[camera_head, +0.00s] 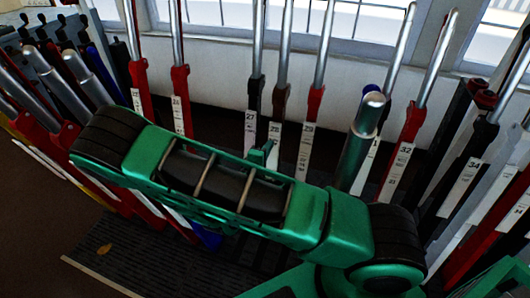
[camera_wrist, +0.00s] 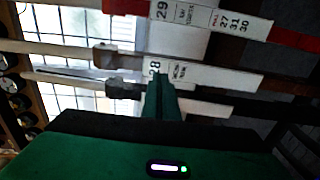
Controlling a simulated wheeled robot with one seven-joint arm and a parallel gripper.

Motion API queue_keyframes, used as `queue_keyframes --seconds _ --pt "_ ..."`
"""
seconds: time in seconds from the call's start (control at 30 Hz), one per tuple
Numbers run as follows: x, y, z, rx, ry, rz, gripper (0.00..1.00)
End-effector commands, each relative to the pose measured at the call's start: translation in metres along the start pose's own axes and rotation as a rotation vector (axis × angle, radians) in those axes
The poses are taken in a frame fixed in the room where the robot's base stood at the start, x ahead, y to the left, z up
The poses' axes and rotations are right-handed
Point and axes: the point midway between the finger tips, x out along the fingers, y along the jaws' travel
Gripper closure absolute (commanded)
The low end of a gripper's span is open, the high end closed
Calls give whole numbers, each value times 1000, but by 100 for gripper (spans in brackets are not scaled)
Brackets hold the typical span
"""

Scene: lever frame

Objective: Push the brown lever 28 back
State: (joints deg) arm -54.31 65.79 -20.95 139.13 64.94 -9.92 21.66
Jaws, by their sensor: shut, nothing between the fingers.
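The brown lever 28 (camera_head: 279,102) stands upright in the row, with a bright metal handle above and a white plate marked 28 below. In the wrist view its white plate (camera_wrist: 205,74) runs sideways across the middle. My gripper (camera_head: 264,150) is green and shut, with nothing held. In the head view its tips are at the lower part of the plates of levers 27 and 28. In the wrist view the shut fingers (camera_wrist: 158,85) overlap the lower edge of plate 28, hiding part of it. I cannot tell whether they touch the lever.
Lever 27 (camera_head: 254,95), with a black catch, stands close on the left. Red lever 29 (camera_head: 314,102) stands close on the right. More levers line both sides, including red lever 32 (camera_head: 412,120). A white wall and windows lie behind. My green arm hides the lower frame.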

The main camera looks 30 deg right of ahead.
Motion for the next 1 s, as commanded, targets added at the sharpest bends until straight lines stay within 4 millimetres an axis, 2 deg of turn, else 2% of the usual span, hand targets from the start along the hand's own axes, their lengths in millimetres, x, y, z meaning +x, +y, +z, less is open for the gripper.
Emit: queue_keyframes --seconds 0.03,0.2,0.43,0.6,1.0 --pt "11 0 1 1 -4 1 100" --pt "42 0 1 1 -3 1 100" --pt "73 0 0 1 -1 0 100" --pt "82 0 0 0 0 1 100" --pt "85 0 0 0 -1 0 100"
